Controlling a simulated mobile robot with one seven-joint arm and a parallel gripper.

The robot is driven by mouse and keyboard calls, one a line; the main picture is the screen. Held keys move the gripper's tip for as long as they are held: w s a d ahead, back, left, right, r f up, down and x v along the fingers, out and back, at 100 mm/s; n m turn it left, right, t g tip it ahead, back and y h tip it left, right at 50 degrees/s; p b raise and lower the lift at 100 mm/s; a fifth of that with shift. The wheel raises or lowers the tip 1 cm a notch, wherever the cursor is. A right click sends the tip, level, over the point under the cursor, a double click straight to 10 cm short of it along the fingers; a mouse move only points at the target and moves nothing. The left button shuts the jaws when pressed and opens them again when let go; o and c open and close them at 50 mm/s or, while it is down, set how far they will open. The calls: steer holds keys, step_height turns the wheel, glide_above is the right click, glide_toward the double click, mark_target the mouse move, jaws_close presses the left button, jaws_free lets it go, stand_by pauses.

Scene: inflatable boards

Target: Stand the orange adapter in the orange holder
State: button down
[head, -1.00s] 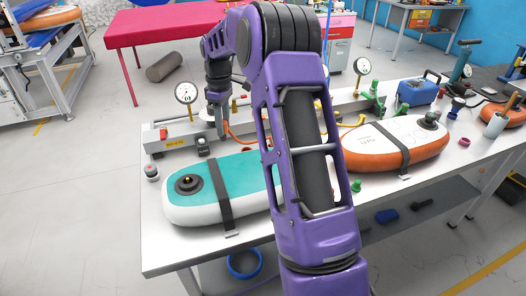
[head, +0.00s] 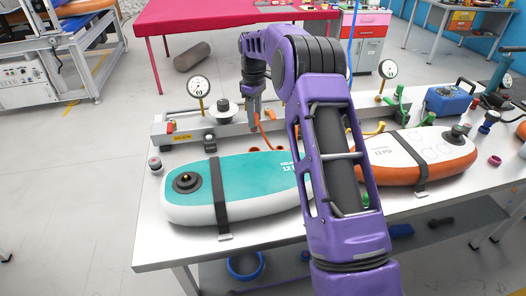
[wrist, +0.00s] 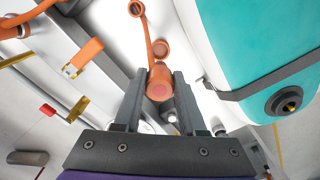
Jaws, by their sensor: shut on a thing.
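My gripper (wrist: 157,103) is shut on the orange adapter (wrist: 159,82), a short cylinder with a pinkish end, in the wrist view. In the head view my gripper (head: 255,115) hangs above the bench, in front of the grey rail; the adapter is hard to make out there. A small round orange piece, seemingly the orange holder (wrist: 161,48), shows on the white bench just beyond the adapter in the wrist view. A small orange ring, likely the same holder (head: 253,149), lies behind the teal board in the head view. I cannot see whether the adapter touches it.
The teal board (head: 255,180) lies strapped in front, and the orange-sided board (head: 440,160) lies to the right. An orange hose (wrist: 148,35) runs close to the adapter. The rail (head: 180,128) with gauges stands behind. Loose fittings stand on the bench (head: 150,220).

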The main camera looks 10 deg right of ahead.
step_height(320, 180, down, 10)
steer(key=shift+r, duration=0.1)
stand_by(0.4)
steer(key=shift+f, duration=0.25)
steer(key=shift+c, duration=2.4)
jaws_free()
steer(key=shift+r, duration=0.1)
step_height(320, 180, up, 12)
steer(key=shift+r, duration=0.1)
